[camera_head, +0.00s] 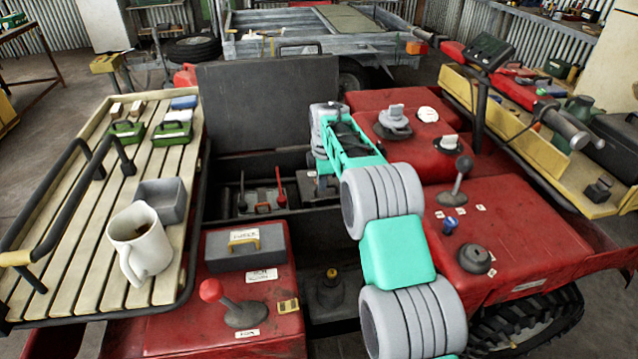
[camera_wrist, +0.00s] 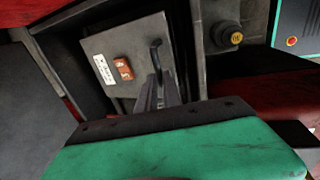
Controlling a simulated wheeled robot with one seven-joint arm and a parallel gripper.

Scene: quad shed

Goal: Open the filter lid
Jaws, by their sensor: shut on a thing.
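A flat grey lid (camera_wrist: 130,45) with a dark upright handle (camera_wrist: 156,55), a white label and an orange tag shows in the wrist view. The label is too small to read, so I cannot confirm that it is the filter lid. My gripper (camera_wrist: 156,92) is shut on the handle, its narrow fingers seen edge-on. The lid looks flat in the dark bay. In the head view a small part of a grey plate (camera_head: 306,187) shows beside my arm; my arm hides my fingertips and the handle there.
A large dark cover (camera_head: 268,100) stands upright behind the bay. A grey box with a yellow handle (camera_head: 231,256) and a red-knobbed lever (camera_head: 238,310) are left of my arm. A yellow-topped plug (camera_head: 331,285) sits in front. Levers and caps stand on the red body at right.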

